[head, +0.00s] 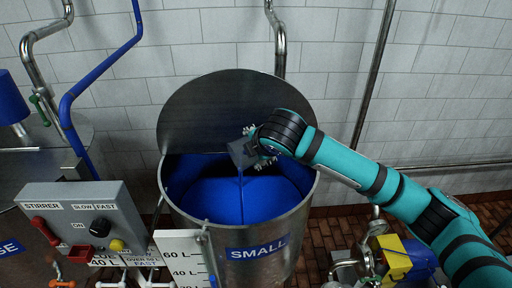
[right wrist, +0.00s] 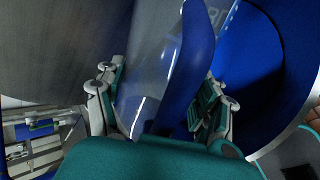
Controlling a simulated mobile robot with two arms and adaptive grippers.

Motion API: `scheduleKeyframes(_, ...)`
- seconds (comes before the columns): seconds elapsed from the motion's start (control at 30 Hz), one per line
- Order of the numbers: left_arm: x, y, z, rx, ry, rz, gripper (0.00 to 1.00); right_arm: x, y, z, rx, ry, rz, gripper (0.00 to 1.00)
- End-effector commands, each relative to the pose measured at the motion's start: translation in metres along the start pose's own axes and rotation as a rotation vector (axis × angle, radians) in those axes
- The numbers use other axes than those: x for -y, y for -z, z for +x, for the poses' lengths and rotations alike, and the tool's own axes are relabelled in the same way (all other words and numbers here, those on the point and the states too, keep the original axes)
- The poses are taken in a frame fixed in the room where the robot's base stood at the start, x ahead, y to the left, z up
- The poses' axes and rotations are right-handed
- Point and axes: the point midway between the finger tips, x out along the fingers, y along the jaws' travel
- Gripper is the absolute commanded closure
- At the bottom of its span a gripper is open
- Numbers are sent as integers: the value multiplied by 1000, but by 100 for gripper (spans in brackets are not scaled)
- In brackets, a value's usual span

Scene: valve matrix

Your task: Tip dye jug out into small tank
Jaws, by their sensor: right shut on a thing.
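The small tank (head: 283,258), a round steel tank labelled SMALL, stands in the middle of the head view with blue liquid inside. My right gripper (head: 262,147) is over the tank's opening, shut on the dye jug (head: 242,153). The jug is tilted, and a thin blue stream falls from it into the tank. In the right wrist view the clear jug (right wrist: 150,75) sits between the fingers of my right gripper (right wrist: 160,105), with dark blue dye along one side. The dye level is hard to read. My left gripper is out of view.
The tank's raised lid (head: 215,110) stands just behind the gripper. A grey stirrer control box (head: 85,228) is at the left front, beside a white level scale (head: 183,258). Pipes run along the tiled wall. A yellow and blue device (head: 398,258) is at the lower right.

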Motion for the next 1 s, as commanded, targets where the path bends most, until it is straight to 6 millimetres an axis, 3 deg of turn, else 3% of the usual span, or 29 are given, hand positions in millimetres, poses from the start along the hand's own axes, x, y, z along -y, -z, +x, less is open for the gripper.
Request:
scheduleKeyframes(0.47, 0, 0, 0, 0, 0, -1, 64, 0, 0, 0, -1, 0, 1, 86)
scheduleKeyframes(0.63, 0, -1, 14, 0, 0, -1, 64, 4, 18, 7, -60, -1, 48, 86)
scheduleKeyframes(0.8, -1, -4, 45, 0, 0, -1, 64, 5, 60, 14, -303, 3, 266, 86)
scheduleKeyframes(1.0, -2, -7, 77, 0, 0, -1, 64, 1, 83, 11, -732, 18, 683, 86)
